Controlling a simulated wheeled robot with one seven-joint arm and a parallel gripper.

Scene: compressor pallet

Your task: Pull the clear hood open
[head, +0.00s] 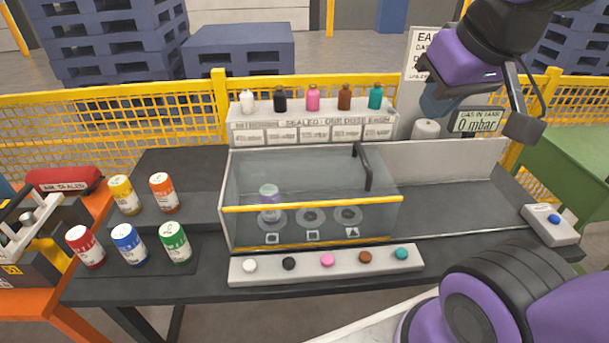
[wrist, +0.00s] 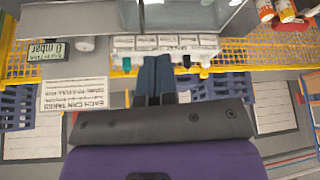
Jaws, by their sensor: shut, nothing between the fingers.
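The clear hood (head: 310,185) is a see-through box on the dark bench in the head view, with a yellow bar along its front edge. It looks closed. A dark handle (head: 362,165) stands at its right rear. Inside, a pale can (head: 269,197) stands on the left of three round spots; the other two look empty. My gripper (head: 434,107) is at the upper right, above and behind the handle and apart from it. In the wrist view its blue fingers (wrist: 155,78) are together and empty, with part of the hood or its surroundings blurred beyond.
Several coloured bottles (head: 313,98) stand on the white rack behind the hood. A button panel (head: 325,264) lies in front. Several cans (head: 129,244) stand at left. A tank gauge sign (head: 477,121) is close to my gripper. The bench right of the hood (head: 450,208) is clear.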

